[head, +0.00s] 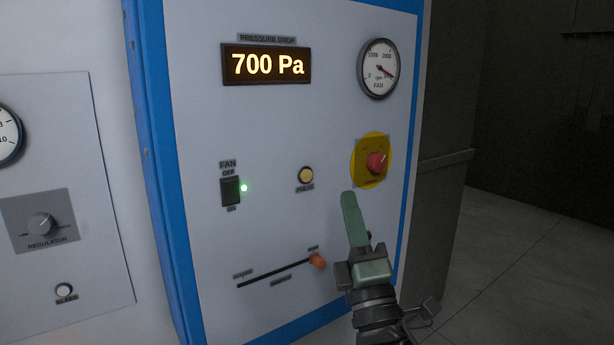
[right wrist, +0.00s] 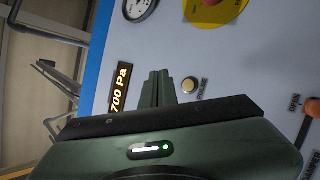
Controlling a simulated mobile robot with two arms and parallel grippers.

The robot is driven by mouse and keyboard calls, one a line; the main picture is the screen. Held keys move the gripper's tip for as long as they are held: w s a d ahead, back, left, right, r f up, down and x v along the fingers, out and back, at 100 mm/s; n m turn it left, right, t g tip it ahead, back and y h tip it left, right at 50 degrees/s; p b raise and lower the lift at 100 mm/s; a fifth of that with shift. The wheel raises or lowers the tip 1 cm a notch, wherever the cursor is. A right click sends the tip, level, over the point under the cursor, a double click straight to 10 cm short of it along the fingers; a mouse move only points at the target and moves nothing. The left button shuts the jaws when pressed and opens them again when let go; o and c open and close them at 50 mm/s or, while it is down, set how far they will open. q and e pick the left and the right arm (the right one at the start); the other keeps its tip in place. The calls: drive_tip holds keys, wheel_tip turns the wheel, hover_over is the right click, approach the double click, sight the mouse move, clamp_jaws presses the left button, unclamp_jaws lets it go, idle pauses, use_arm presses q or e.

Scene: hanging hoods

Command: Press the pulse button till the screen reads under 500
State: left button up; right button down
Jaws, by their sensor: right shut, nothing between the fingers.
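The screen (head: 267,65) under the label "PRESSURE DROP" reads 700 Pa; it also shows sideways in the right wrist view (right wrist: 121,88). The round yellow pulse button (head: 306,175) sits in the middle of the panel, labelled "PULSE". In the right wrist view the pulse button (right wrist: 190,86) is just right of my fingertips. My right gripper (head: 350,198) is shut and empty, in front of the panel, to the lower right of the button in the head view. It appears apart from the button. My left gripper is not in view.
A red knob on a yellow plate (head: 371,162) is to the right of the button. A fan switch (head: 230,191) with a lit green light is to the left. A slider with an orange knob (head: 317,261) is below. A fan gauge (head: 378,69) is at upper right.

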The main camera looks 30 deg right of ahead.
sight(306, 176)
drive_tip(key=shift+s+r+n+t, duration=0.3)
drive_tip(key=shift+s+r, duration=0.1)
drive_tip(key=shift+r, duration=0.25)
drive_tip(key=shift+w, duration=0.1)
drive_tip(key=shift+w+a+b, duration=0.2)
drive_tip(key=shift+w+b, duration=0.15)
drive_tip(key=shift+w, duration=1.85)
drive_tip(key=shift+w+a+b, duration=0.2)
drive_tip(key=shift+w+b, duration=0.1)
drive_tip(key=shift+w, duration=1.85)
drive_tip(key=shift+w, duration=0.15)
drive_tip(key=shift+w, duration=0.3)
